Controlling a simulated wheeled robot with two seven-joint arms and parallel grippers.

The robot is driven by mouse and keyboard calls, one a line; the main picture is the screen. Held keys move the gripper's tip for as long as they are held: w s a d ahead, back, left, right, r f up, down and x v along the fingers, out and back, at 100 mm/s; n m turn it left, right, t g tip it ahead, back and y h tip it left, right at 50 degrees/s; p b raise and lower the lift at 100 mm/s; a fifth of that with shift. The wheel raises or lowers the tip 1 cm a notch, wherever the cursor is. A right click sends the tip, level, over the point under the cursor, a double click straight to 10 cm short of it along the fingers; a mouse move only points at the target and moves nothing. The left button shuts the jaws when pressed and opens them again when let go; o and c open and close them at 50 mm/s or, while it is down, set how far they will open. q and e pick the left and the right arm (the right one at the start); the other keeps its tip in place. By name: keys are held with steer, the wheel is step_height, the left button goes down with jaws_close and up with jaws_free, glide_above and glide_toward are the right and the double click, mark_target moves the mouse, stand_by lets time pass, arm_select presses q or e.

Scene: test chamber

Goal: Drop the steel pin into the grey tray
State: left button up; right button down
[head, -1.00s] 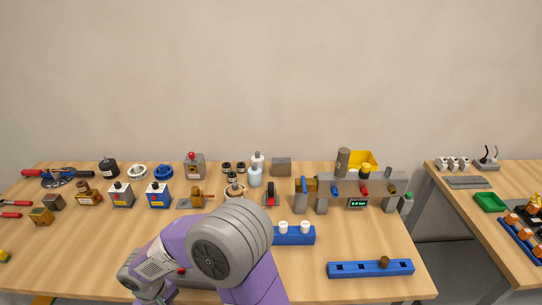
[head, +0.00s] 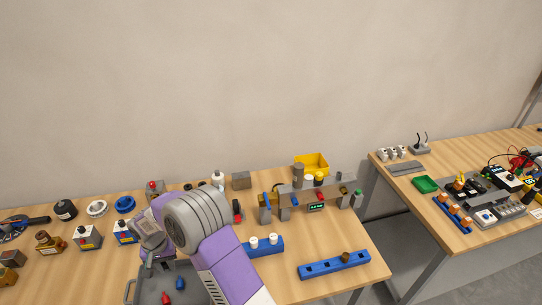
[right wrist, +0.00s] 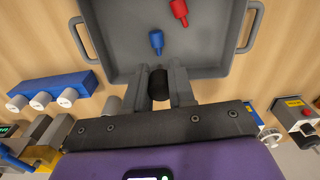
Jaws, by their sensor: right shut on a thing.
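The grey tray (head: 147,294) lies at the bottom of the head view, partly cut off. It also fills the upper middle of the right wrist view (right wrist: 112,62). A red pin (right wrist: 179,12) and a blue pin (right wrist: 157,42) lie inside it. My right gripper (right wrist: 158,88) is shut on a dark, rounded thing (right wrist: 158,80), which I take to be the steel pin, seen mostly end-on. The fingertips are over the tray's edge; their height above it is unclear. In the head view the gripper (head: 149,250) is partly hidden by my arm. My left gripper is not in view.
A blue block with white pegs (head: 264,246) stands right of the tray, and a blue rack (head: 335,265) lies further right. Bottles, boxes and a grey fixture (head: 290,196) line the back. A second table with a green tray (head: 425,185) is at right.

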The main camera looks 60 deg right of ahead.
steer(key=shift+w+d+r, duration=0.1)
steer(key=shift+d+r, duration=0.05)
steer(key=shift+d, duration=0.15)
steer(key=shift+m, duration=0.3)
step_height(320, 180, down, 6)
steer(key=b, duration=0.4)
steer(key=c, duration=0.9)
jaws_free()
steer(key=shift+o, duration=0.2)
